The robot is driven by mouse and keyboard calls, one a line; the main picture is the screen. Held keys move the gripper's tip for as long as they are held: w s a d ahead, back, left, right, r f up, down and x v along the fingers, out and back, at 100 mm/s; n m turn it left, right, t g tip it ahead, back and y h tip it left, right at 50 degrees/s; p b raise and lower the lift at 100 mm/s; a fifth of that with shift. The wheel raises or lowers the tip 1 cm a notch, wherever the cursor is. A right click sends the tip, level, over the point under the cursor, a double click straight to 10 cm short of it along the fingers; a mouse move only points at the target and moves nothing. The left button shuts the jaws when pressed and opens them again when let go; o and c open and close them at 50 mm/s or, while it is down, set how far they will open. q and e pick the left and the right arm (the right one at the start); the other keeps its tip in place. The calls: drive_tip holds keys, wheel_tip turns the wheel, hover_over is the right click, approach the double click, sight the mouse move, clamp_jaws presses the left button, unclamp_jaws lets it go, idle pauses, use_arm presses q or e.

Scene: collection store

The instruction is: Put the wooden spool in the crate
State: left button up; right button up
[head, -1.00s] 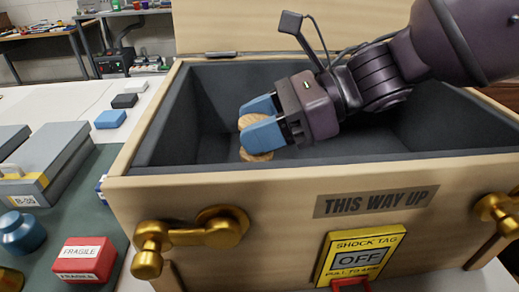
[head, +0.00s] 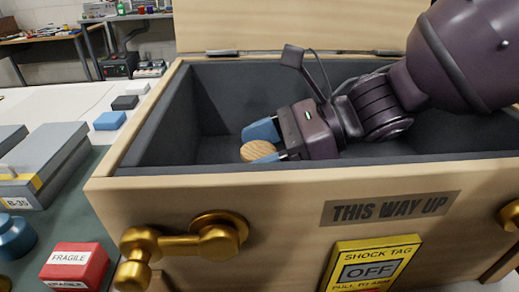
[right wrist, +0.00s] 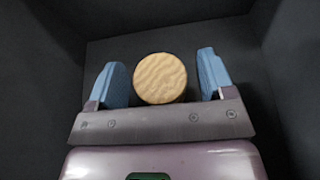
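The wooden spool (head: 257,151) shows its round, wood-grained end inside the crate (head: 290,180), which is pale wood with a dark grey lining. My right gripper (head: 263,143) reaches down into the crate with its blue fingers around the spool. In the right wrist view the spool (right wrist: 160,78) sits between the two fingers, with a gap on each side, so the gripper (right wrist: 160,82) is open. The spool's lower part is hidden, and I cannot tell for sure that it rests on the floor. My left gripper is out of view.
The crate's lid (head: 270,25) stands open behind. Brass latches (head: 185,243) and a yellow shock tag (head: 372,265) are on its front. At the left are a grey case (head: 45,165), a red fragile box (head: 75,266) and a blue jar (head: 15,236).

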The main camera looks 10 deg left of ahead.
sight(255, 150)
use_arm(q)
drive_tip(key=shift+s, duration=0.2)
use_arm(e)
drive_tip(key=shift+d+r, duration=0.2)
drive_tip(key=shift+r, duration=0.05)
drive_tip(key=v, duration=0.2)
drive_tip(key=p+v, duration=0.1)
drive_tip(key=shift+w+d+r, duration=0.1)
drive_tip(key=shift+d+r, duration=0.15)
drive_tip(key=shift+r, duration=0.15)
drive_tip(key=shift+p+v, duration=0.6)
drive_tip(key=shift+v, duration=0.45)
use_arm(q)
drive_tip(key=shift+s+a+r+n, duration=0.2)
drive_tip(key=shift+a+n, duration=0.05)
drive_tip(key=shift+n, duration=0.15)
use_arm(e)
drive_tip(key=shift+w+d, duration=0.25)
drive_tip(key=shift+d, duration=0.4)
